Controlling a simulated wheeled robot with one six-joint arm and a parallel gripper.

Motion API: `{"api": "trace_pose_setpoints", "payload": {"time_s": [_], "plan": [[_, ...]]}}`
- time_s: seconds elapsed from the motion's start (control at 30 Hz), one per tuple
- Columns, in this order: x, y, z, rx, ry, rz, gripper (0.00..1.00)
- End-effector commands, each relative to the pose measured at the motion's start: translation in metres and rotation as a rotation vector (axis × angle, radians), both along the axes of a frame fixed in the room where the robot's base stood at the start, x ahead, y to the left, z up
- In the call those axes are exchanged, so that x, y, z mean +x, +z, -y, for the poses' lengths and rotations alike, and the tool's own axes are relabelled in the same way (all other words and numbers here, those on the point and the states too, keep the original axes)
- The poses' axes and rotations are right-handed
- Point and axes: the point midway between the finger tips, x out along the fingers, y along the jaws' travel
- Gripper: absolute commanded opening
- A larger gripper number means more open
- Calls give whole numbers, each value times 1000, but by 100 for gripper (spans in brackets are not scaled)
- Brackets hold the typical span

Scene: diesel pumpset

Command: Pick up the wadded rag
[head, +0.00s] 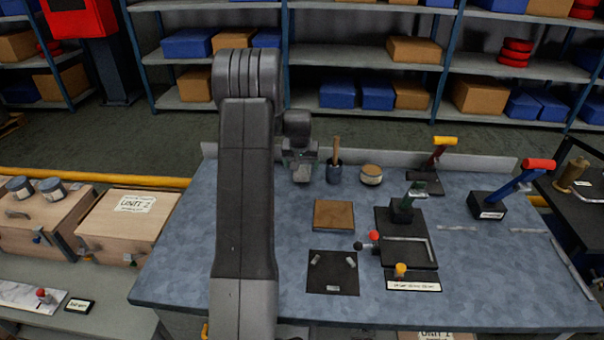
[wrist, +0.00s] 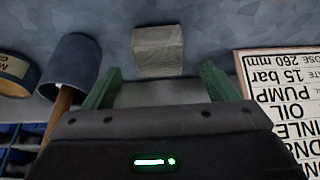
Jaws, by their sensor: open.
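A pale grey, cloth-textured lump, which looks like the wadded rag (wrist: 158,50), lies on the blue-grey bench top in the wrist view. It sits just beyond my gripper's fingertips, roughly centred between them. My gripper (wrist: 160,72) is open, with a green finger on each side. A grey-green surface shows between the fingers; I cannot tell whether it is part of the gripper. In the head view my gripper (head: 300,168) is low over the back of the bench, left of the cup, and largely hides the rag there.
A dark cup (head: 334,174) with a wooden handle stands close to the gripper and also shows in the wrist view (wrist: 75,62). A round tin (head: 371,175) is beside it. A printed sign (wrist: 282,95) is close on the wrist view's right. Lever fixtures (head: 405,212) occupy the bench's right.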

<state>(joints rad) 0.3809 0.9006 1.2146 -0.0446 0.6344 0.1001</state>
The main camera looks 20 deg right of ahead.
Motion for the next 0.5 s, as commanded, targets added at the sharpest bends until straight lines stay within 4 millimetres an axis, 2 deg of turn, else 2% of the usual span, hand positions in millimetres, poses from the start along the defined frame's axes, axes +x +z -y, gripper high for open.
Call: {"api": "trace_pose_setpoints", "payload": {"time_s": [0.3,0.5], "plan": [[11,-36,7,1,0,-3,80],[15,-43,9,0,0,1,80]]}}
